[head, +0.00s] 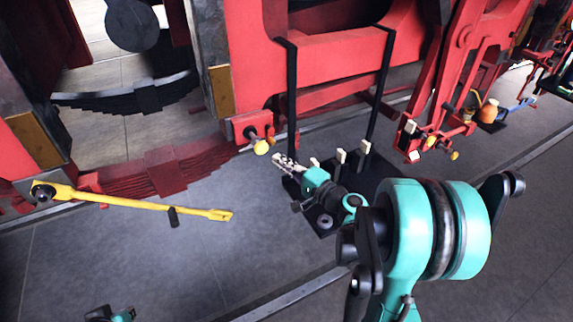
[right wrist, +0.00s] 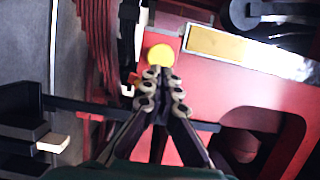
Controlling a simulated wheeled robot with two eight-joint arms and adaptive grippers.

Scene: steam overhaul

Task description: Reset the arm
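My right arm comes in from the lower right in the head view. Its right gripper (head: 279,161) points up and left, above a black stand. A yellow knob (head: 261,147) on the red frame is just beyond the fingertips, with a small gap in the head view. In the right wrist view the fingers (right wrist: 161,73) are together with nothing visible between them, and the yellow knob (right wrist: 161,53) shows just past the tips. A small teal and black part at the lower left edge of the head view may be my left arm; no left fingers show.
The black stand (head: 322,222) has upright posts and pale blocks. A yellow lever (head: 150,205) sticks out at the left, above the floor. Red machine frame (head: 335,57) fills the back. More linkages stand at the right. Grey floor (head: 130,255) is open at lower left.

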